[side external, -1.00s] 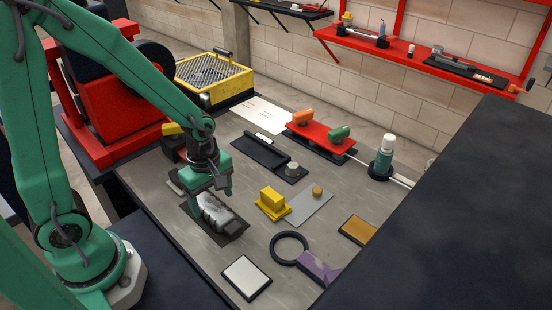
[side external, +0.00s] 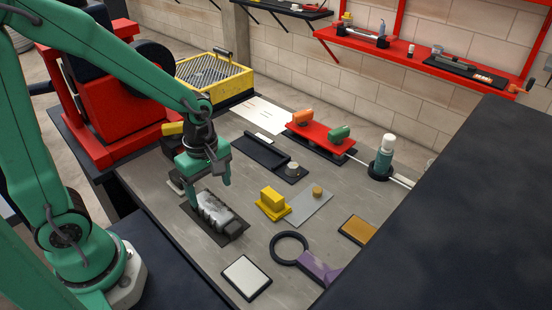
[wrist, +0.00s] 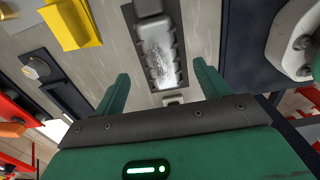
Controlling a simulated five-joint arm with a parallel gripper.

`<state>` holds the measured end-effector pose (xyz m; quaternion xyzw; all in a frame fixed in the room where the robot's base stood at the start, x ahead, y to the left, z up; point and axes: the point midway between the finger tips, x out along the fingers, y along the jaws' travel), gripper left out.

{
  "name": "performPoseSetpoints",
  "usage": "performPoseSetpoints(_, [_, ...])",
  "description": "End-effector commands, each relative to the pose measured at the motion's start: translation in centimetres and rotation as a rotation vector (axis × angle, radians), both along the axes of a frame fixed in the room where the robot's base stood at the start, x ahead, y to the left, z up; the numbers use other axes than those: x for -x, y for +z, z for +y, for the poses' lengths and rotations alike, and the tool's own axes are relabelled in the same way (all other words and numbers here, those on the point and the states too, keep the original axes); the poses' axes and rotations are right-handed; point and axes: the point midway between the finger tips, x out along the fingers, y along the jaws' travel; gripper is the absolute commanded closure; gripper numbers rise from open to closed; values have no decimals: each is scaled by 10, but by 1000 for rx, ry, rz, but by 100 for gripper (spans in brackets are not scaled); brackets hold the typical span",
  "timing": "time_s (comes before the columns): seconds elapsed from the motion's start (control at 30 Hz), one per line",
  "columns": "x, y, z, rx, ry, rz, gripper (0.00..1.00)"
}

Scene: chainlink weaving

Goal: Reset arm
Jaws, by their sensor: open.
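My green gripper (side external: 205,179) hangs over the workbench (side external: 185,215), above and just behind a grey ribbed block (side external: 218,214). Its two fingers are apart with nothing between them. The block lies on a dark mat (side external: 236,235) on the bench. In the wrist view my gripper (wrist: 163,82) is also open, and the block (wrist: 158,48) lies beyond the fingertips, apart from them.
A yellow block (side external: 272,201) and a grey plate (side external: 309,206) lie to the right. A black ring (side external: 272,246) with a purple handle and a white pad (side external: 246,277) lie in front. A red stand (side external: 320,136) and green bottle (side external: 383,158) stand at the back.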

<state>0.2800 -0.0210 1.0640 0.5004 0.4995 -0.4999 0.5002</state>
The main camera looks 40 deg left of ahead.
Motion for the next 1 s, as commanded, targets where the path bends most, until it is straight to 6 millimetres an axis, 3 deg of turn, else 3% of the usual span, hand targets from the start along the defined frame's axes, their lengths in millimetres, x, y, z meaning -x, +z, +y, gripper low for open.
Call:
performPoseSetpoints(0.37, [0,19,2,0,-135,-48,26])
performPoseSetpoints(1.0, [23,114,14,-145,-962,-291,26])
